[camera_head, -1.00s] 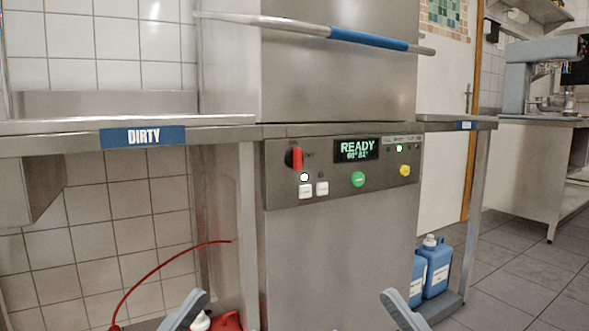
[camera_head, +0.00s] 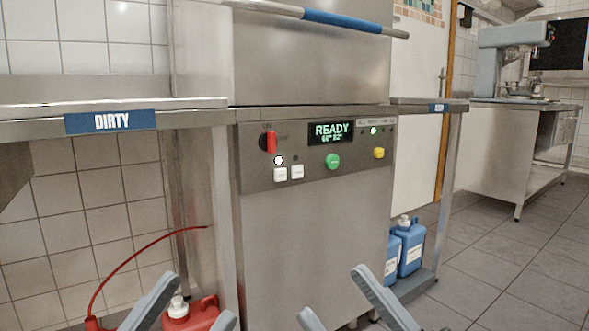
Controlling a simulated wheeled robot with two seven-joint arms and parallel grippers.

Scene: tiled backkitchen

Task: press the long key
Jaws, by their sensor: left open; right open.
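The grey control panel (camera_head: 318,177) on the dishwasher front carries the controls. A round white light (camera_head: 278,160) shows just above the left key. My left gripper (camera_head: 200,297) and my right gripper (camera_head: 333,292) are both open and empty at the bottom edge, below the panel in the picture and apart from the keys.
The panel also has a red rotary switch (camera_head: 271,141), a READY display (camera_head: 331,132), a green button (camera_head: 332,161) and a yellow button (camera_head: 379,153). A blue-gripped handle bar (camera_head: 342,21) crosses above. Blue canisters (camera_head: 411,246) stand right, a red canister (camera_head: 205,309) low left.

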